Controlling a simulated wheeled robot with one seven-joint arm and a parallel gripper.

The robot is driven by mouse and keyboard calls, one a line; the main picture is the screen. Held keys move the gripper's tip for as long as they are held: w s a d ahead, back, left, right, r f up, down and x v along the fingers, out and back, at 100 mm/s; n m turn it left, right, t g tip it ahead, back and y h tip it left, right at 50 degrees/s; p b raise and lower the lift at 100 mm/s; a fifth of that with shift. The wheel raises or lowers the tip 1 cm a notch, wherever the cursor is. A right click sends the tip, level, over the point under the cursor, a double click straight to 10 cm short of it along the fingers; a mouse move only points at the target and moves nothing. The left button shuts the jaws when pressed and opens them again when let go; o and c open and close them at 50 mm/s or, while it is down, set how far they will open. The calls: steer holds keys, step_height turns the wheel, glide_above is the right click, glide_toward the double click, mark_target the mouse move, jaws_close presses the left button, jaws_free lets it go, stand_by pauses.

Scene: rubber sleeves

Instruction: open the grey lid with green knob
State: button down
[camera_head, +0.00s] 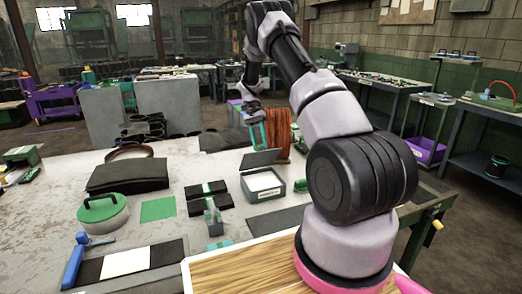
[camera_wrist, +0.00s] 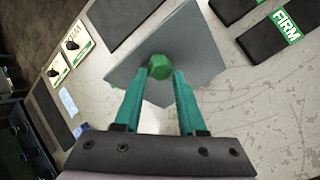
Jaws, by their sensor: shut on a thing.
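The grey lid (camera_head: 261,158) is raised and tilted over the back of a small grey-green box (camera_head: 264,194). The box is open at the front, with a pale surface showing inside. I cannot tell whether the lid is hinged to the box. In the wrist view the lid (camera_wrist: 192,42) fills the upper middle, with its green knob (camera_wrist: 159,66) between the teal fingertips. My gripper (camera_head: 258,146) is shut on the knob; it also shows in the wrist view (camera_wrist: 161,74). In the head view the knob is hidden behind the lid.
Black sleeves (camera_head: 207,198) lie left of the box, with a small grey-green upright piece (camera_head: 213,216) in front.

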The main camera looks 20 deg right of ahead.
steer(key=shift+g, duration=0.5)
steer(key=w, duration=0.3)
steer(key=w+a, duration=0.1)
steer(key=w, duration=0.1)
steer(key=shift+f, duration=0.25)
steer(key=c, duration=1)
jaws_free()
steer(key=shift+a+r, duration=0.1)
steer(key=shift+a, duration=0.15)
steer(key=shift+c, duration=0.2)
steer(key=o, duration=0.5)
steer(key=shift+s+d+r, duration=0.1)
steer(key=shift+s+d, duration=0.05)
steer(key=shift+s, duration=0.05)
steer(key=shift+w, duration=0.1)
steer(key=shift+d, duration=0.15)
steer(key=v, duration=1)
steer(key=shift+w+r, duration=0.2)
steer(key=shift+r, duration=0.1)
